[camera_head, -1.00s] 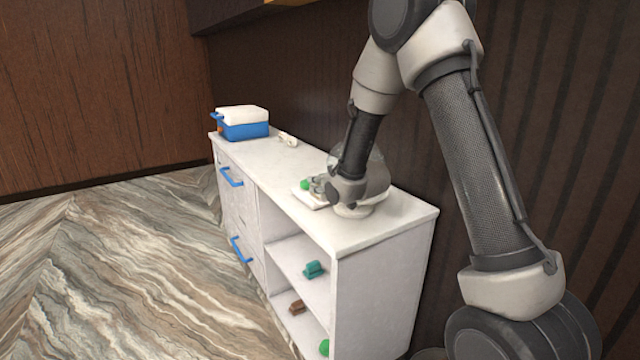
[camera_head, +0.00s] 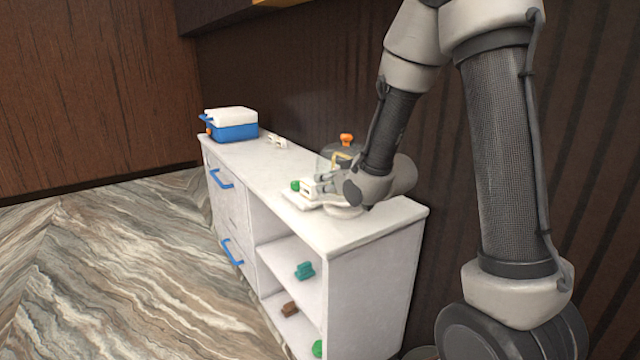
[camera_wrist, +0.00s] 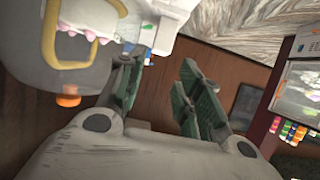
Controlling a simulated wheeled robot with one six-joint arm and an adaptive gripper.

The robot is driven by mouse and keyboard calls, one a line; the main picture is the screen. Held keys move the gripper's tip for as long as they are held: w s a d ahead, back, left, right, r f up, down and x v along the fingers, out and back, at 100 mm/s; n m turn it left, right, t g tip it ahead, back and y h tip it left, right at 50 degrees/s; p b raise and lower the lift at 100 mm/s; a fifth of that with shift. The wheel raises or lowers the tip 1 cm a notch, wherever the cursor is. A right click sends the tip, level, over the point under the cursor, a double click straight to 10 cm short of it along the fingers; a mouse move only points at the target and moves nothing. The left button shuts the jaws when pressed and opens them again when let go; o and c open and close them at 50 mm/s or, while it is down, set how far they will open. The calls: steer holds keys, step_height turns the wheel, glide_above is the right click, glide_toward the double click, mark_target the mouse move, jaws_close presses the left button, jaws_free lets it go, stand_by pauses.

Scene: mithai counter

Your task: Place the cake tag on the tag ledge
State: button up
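My gripper (camera_head: 322,187) is low over the right part of the white counter, beside a clear dome cover (camera_head: 329,152) with an orange knob and a yellow handle. In the wrist view my gripper (camera_wrist: 162,72) has its two dark green fingers apart, with nothing visible between them. A small white piece (camera_head: 307,188), possibly the cake tag, is right by the fingertips, next to a green knob-like thing (camera_head: 295,186) on a flat white slab (camera_head: 298,201). I cannot tell whether the slab is the tag ledge. The wrist view shows pink-and-white cake (camera_wrist: 85,20) by the yellow handle.
A blue cooler with a white lid (camera_head: 232,123) stands at the counter's far end, with a small white object (camera_head: 277,141) beside it. Open shelves below hold a teal piece (camera_head: 305,271), a brown piece (camera_head: 289,309) and a green one (camera_head: 317,348). The counter's middle is clear.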

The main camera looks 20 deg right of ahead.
steer(key=s+d+r+m+g+h, duration=0.1)
steer(key=s+d+r+g+h, duration=0.1)
steer(key=s+d+r, duration=0.4)
steer(key=s+d+r+m+g+h, duration=0.15)
steer(key=s+d, duration=0.25)
steer(key=s, duration=0.4)
steer(key=s+d+r+m+g, duration=0.1)
steer(key=s+g, duration=0.4)
steer(key=s, duration=1.5)
steer(key=shift+s+d+r+h, duration=0.2)
steer(key=shift+d+r+h, duration=0.05)
steer(key=shift+d+h, duration=0.15)
